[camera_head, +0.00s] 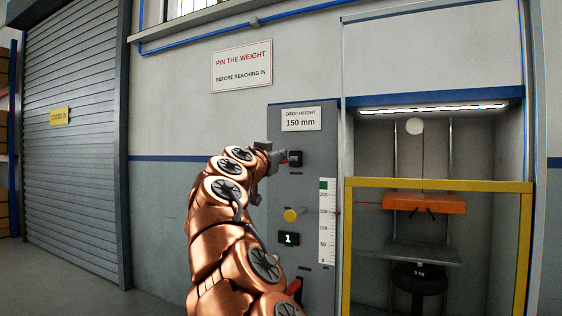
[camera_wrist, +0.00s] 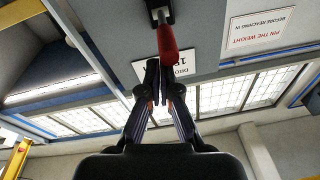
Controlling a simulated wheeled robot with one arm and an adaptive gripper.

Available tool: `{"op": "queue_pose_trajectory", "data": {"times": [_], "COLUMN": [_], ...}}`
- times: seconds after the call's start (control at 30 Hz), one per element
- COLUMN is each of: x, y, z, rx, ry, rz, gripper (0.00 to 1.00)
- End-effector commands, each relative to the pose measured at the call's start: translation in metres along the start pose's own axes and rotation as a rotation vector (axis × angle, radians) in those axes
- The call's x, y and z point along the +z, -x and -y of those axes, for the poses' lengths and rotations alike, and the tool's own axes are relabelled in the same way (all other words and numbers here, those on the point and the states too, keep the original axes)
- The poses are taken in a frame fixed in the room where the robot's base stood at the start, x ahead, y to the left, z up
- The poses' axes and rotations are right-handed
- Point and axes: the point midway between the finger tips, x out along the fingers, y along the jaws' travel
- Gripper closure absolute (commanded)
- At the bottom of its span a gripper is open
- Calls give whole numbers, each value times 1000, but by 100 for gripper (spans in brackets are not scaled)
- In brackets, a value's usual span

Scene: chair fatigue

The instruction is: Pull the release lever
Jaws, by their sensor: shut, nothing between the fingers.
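A red lever handle (camera_wrist: 168,45) hangs from a dark mount in the wrist view, just beyond my fingertips. In the head view its black mount (camera_head: 296,158) sits high on the grey control panel (camera_head: 318,155), with the red handle mostly hidden by my gripper. My gripper (camera_head: 280,159) is close to this handle. In the wrist view my gripper (camera_wrist: 163,80) has its fingers together with nothing between them. Whether the fingertips touch the handle I cannot tell. Another red part (camera_head: 294,287) shows low on the panel, partly behind my arm. No label names the release lever legibly.
The panel has a yellow knob (camera_head: 291,215), a green display reading 1 (camera_head: 289,239) and a height scale (camera_head: 327,222). To the right, a yellow-framed guard (camera_head: 440,184) fronts a bay with an orange weight (camera_head: 424,203) above a black stool seat (camera_head: 419,279).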

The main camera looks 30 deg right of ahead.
Motion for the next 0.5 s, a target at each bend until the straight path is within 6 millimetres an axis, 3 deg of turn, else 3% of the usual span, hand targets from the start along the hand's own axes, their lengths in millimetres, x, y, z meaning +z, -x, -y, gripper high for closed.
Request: {"op": "queue_pose_trajectory", "data": {"times": [0.07,0.5], "x": [-13,-11], "y": [2,38], "z": [4,2], "rx": [-4,-2], "ry": [-2,2], "rz": [0,-5], "gripper": [100,100]}}
